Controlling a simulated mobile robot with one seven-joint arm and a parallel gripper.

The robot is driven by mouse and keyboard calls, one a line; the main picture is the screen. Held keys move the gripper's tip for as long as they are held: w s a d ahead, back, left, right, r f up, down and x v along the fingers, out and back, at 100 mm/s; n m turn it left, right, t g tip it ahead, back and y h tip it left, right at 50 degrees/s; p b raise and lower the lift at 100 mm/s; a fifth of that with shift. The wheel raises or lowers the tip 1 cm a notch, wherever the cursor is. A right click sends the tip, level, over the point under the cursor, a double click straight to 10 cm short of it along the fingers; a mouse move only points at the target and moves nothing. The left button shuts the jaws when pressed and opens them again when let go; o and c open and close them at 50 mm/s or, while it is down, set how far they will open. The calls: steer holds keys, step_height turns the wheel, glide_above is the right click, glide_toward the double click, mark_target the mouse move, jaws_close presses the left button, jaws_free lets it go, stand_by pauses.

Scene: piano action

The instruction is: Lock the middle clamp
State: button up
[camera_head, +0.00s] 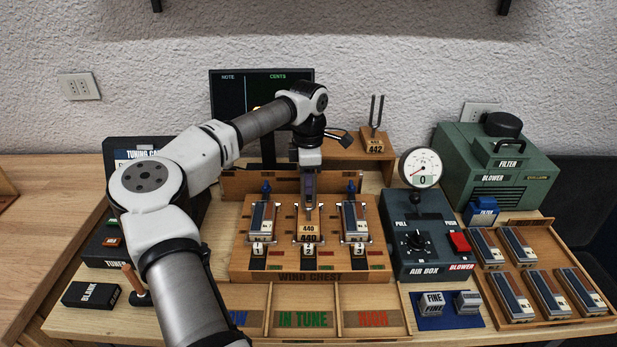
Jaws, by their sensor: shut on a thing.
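The wooden wind chest (284,263) stands at the centre of the bench. It has three slots, numbered 1 to 3 at the front. My gripper (309,207) points down over the rear of the middle slot and is shut, apparently on the middle clamp's lever. That lever is hidden behind the fingers, so its angle cannot be told. A block marked 440 (308,229) sits just in front of the fingers in the middle slot. The left clamp's blue knob (266,187) and the right clamp's blue knob (351,187) stand up at the rear of their slots.
Reed blocks lie in the left slot (262,219) and right slot (353,219). The air box (432,262) with its gauge (420,168) stands close on the right. A screen (230,92) and a tuning fork (376,113) are behind. My arm covers the left side.

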steer(key=shift+r+m, duration=0.1)
steer(key=shift+m, duration=0.5)
steer(key=o, duration=1)
step_height(320, 180, up, 14)
steer(key=shift+f+b, duration=0.1)
steer(key=shift+b, duration=1)
